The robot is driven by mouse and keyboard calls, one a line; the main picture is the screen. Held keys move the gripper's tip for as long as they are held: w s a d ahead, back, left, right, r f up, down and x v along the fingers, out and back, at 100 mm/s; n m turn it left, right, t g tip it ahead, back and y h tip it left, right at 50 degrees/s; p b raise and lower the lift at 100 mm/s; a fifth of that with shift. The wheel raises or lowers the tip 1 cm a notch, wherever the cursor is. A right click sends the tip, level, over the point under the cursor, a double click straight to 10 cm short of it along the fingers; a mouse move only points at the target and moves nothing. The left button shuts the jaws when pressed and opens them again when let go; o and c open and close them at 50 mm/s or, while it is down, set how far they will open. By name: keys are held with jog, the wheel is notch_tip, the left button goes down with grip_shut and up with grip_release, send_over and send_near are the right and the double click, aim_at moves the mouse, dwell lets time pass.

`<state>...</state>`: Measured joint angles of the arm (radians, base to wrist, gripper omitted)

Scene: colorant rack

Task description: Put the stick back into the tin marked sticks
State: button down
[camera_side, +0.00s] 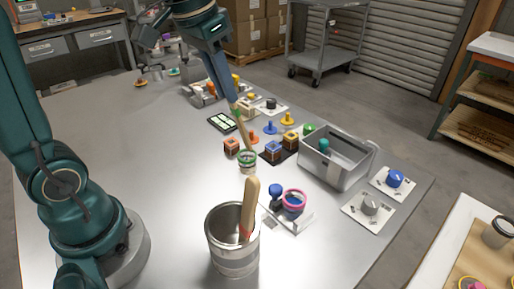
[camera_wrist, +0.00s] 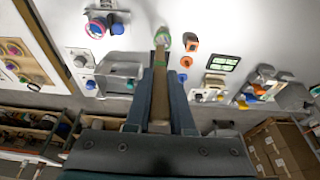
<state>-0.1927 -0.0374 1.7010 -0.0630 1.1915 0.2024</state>
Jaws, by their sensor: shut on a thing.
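My gripper (camera_side: 236,102) points down over the middle of the table. It is shut on a pale wooden stick (camera_side: 243,128), which also shows between the fingers in the wrist view (camera_wrist: 160,90). The stick slants down, its lower end at a small green-rimmed jar (camera_side: 247,166); I cannot tell whether it is inside or just above. The jar also shows in the wrist view (camera_wrist: 163,39). A large metal tin (camera_side: 233,258) stands at the front with another wooden stick (camera_side: 250,208), red low down, leaning upright in it. No lettering is readable on the tin.
A grey open bin (camera_side: 344,172) stands right of the jar. Small orange and blue blocks, coloured knobs and a pink-ringed blue cup (camera_side: 293,202) lie between. Knob plates (camera_side: 370,207) are at the right edge. The table left of the jar is clear.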

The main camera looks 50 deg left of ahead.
jog(key=s+d+r+g+h, duration=0.1)
jog(key=s+d+r+g, duration=0.1)
jog(key=s+d+r, duration=0.85)
notch_tip(320, 180, down, 14)
jog(key=s, duration=0.1)
jog(key=shift+d+h, duration=0.25)
jog(key=shift+h, duration=0.05)
dwell(0.9)
jog(key=c, duration=0.7)
grip_release()
